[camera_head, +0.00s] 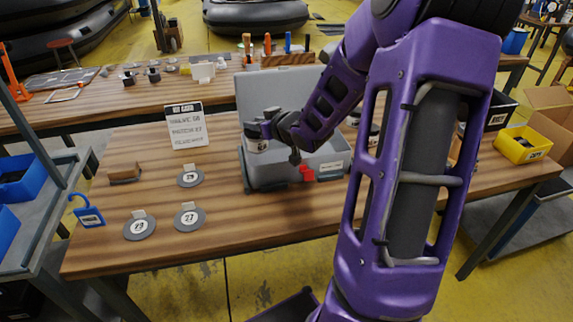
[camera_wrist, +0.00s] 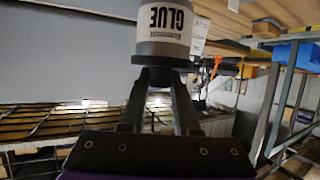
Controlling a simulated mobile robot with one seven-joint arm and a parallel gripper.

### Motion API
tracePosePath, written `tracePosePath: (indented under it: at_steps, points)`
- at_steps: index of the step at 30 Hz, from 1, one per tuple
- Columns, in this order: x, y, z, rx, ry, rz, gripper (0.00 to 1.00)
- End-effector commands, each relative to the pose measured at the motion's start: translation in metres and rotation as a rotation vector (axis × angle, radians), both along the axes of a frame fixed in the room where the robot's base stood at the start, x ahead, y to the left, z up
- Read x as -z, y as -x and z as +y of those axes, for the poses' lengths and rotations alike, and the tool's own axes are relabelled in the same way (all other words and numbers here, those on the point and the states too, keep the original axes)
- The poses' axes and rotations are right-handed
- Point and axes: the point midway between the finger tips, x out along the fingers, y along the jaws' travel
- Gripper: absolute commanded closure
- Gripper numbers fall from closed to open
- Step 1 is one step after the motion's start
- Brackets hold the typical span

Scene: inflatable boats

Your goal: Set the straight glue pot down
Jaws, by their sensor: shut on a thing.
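The glue pot (camera_head: 257,145) is pale with a dark grey band. In the wrist view the pot (camera_wrist: 164,28) fills the top middle, its white GLUE label reading upside down. My gripper (camera_head: 265,128) is shut on it; in the wrist view both fingers (camera_wrist: 160,72) meet at its dark band. In the head view the pot shows at the left part of the open grey case (camera_head: 268,178), in front of its raised lid (camera_head: 270,92). I cannot tell whether it is inside the case or above it.
On the wooden table (camera_head: 240,218), round grey numbered discs (camera_head: 190,217) lie left of the case. A yellow bin (camera_head: 522,145) stands at right. The table's front centre is clear.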

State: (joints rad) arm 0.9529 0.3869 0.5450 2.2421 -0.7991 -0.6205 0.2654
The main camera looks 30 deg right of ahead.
Motion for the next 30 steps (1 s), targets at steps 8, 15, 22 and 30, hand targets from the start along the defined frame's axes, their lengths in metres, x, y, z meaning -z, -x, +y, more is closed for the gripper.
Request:
tracePosePath:
  at_steps: [8,15,22,30]
  points:
    - [0.038,-0.002,-0.016,0.018,-0.001,0.004,1.0]
    - [0.064,-0.003,-0.015,0.017,0.002,0.001,1.0]
    - [0.092,-0.003,-0.015,0.016,0.0,0.002,1.0]
    - [0.1,-0.003,-0.015,0.016,0.005,0.0,1.0]
